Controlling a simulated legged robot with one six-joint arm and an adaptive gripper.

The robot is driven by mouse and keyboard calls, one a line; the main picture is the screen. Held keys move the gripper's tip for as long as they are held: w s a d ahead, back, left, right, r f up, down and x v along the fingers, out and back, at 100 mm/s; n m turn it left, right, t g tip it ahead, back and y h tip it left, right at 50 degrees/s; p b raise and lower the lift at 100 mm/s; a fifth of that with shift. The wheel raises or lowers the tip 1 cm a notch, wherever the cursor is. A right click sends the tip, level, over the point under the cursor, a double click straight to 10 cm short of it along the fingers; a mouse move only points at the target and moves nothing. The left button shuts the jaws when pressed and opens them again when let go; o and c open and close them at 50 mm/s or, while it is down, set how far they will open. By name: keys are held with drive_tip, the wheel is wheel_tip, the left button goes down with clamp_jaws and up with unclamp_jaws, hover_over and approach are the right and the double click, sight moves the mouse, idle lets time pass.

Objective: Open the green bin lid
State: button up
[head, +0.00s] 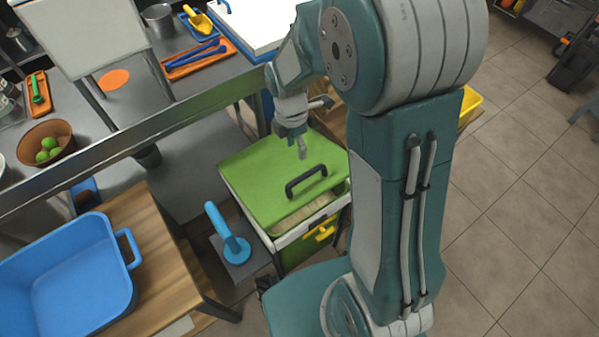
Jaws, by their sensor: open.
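The green bin lid (262,176) lies over the top of the bin in the middle of the head view. A black handle (306,180) stands up near its front edge. Below that edge a beige strip shows inside the bin's pale rim (307,227); I cannot tell whether the lid is slightly raised. A yellow latch-like part (321,231) is on the bin's front. My gripper (302,152) is open and empty, above the lid and just behind the handle, apart from it as far as I can see. My arm hides the bin's right side.
A blue tub (68,284) sits on a wooden table at the lower left. A blue upright handle (229,236) stands close beside the bin. A steel counter (190,120) runs behind, with trays and a bowl (45,143).

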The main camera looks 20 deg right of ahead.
sight(300, 176)
drive_tip(key=f, duration=0.3)
drive_tip(key=s+f, duration=0.1)
drive_tip(key=f, duration=0.7)
drive_tip(key=shift+s+d+f, duration=0.1)
drive_tip(key=shift+s+d, duration=0.1)
drive_tip(key=shift+s, duration=0.05)
drive_tip(key=shift+c, duration=0.4)
clamp_jaws()
